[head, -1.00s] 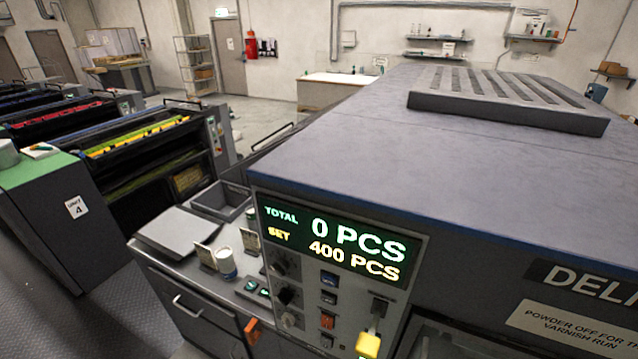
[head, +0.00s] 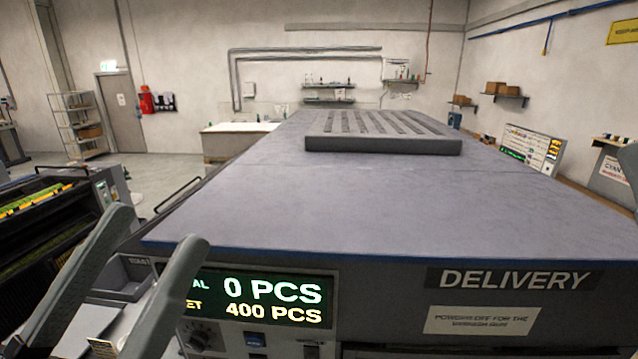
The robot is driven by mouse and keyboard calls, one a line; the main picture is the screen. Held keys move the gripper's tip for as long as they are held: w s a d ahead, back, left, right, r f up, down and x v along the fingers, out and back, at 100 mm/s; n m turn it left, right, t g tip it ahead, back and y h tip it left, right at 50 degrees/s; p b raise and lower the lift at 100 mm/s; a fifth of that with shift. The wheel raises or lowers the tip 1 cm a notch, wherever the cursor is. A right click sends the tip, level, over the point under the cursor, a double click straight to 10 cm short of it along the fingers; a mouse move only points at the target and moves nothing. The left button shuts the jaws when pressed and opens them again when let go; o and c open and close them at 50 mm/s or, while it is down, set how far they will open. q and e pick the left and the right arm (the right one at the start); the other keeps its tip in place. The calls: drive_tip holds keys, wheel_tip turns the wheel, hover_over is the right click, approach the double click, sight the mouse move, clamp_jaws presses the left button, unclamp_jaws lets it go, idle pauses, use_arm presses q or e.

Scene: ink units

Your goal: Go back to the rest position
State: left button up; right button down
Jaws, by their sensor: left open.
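My left gripper (head: 157,229) is at the lower left of the head view. Its two grey fingers are apart, with nothing between them. The fingers stand in front of the console of the delivery unit (head: 400,195) and hide the left part of its display (head: 258,298). The display reads 0 PCS and 400 PCS. I cannot make out my right gripper.
A slatted vent (head: 383,146) rises from the delivery unit's flat top, which is otherwise clear. A grey tray (head: 122,278) lies behind the left fingers. A press unit (head: 45,215) stands at the left. A control panel (head: 532,148) stands at the back right.

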use_arm(q)
drive_tip(key=a+r+n+t+y+p, duration=0.2)
drive_tip(key=r+y+p, duration=0.2)
drive_tip(key=r, duration=0.5)
drive_tip(key=s+a+r+n+t+y+p, duration=0.1)
drive_tip(key=a+r+n+y+p, duration=0.2)
drive_tip(key=r+y+p, duration=0.2)
wheel_tip(320, 180, up, 4)
drive_tip(key=p, duration=0.3)
drive_tip(key=shift+a+t, duration=0.25)
drive_tip(key=shift+t, duration=0.15)
drive_tip(key=shift+s, duration=0.1)
idle(0.8)
